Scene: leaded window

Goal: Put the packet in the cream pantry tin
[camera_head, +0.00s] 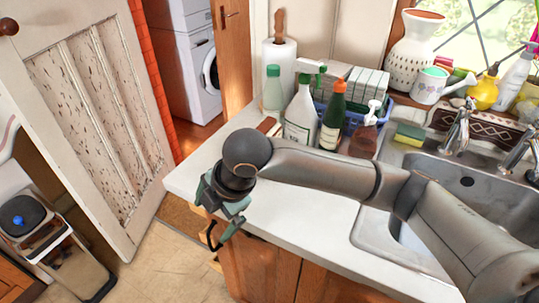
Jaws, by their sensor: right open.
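I cannot make out the packet or the cream pantry tin in the head view. A small brown item (267,125) lies on the counter just behind my right arm, partly hidden, and I cannot tell what it is. My right gripper (213,236) points down past the counter's front left edge, over the floor side. It is open, and I see nothing between its fingers. My right arm crosses above the counter from the right and hides part of it. My left gripper is out of view.
The white counter (300,215) is bare in front of my arm. Behind it stand a paper towel roll (279,65), several bottles, including a white one (301,115), and a blue basket (351,122). A sink (468,180) is right; a worn door (95,120) is left.

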